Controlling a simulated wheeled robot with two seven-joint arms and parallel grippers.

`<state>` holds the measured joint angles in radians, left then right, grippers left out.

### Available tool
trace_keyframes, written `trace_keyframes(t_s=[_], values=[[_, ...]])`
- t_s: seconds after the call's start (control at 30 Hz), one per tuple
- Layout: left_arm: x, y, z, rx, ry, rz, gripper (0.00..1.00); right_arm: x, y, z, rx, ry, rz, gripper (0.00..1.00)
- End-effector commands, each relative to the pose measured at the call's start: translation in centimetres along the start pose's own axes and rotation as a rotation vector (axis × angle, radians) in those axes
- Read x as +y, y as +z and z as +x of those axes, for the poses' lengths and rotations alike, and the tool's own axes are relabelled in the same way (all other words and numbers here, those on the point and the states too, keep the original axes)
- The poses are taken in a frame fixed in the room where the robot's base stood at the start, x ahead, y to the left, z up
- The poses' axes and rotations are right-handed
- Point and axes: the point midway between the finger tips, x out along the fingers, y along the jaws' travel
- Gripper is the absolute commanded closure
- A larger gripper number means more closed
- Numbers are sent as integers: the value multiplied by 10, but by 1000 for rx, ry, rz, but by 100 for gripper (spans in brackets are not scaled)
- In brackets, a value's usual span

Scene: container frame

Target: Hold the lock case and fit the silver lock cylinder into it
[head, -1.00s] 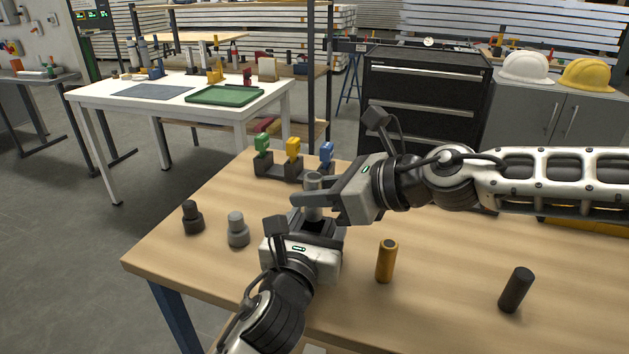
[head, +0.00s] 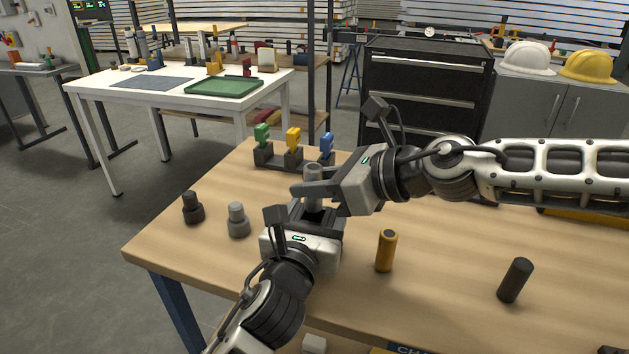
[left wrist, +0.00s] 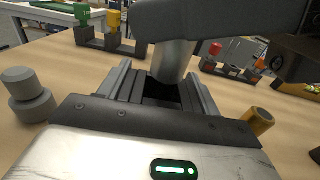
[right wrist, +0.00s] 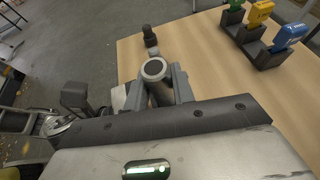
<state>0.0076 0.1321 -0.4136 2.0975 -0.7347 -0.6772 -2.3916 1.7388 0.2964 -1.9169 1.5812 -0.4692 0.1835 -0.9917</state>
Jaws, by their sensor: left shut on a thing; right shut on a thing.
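The silver lock cylinder (head: 313,173) stands upright between the fingers of my right gripper (head: 316,190), which is shut on it. Its round top end shows in the right wrist view (right wrist: 154,69). My left gripper (head: 314,215) is directly below, shut on the dark lock case, whose opening (left wrist: 160,93) shows between the fingers in the left wrist view. The cylinder's lower end (left wrist: 171,65) is over the far part of that opening. I cannot tell whether it has entered. The case is mostly hidden by both grippers in the head view.
A dark stepped piece (head: 193,208) and a grey one (head: 238,220) stand left on the wooden table. An orange cylinder (head: 386,252) and a black cylinder (head: 515,281) stand right. A rack (head: 292,162) with green, yellow and blue keys is behind. The table's front left is clear.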

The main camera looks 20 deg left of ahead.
Motion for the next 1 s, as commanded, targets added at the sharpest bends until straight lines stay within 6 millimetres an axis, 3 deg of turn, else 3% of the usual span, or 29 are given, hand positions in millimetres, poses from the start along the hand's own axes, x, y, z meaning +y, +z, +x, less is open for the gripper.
trace_keyframes(t_s=[1.0], values=[[0, -2, 0, 4, 1, 0, 73, 0, -8, 4, -1, -1, 0, 100]])
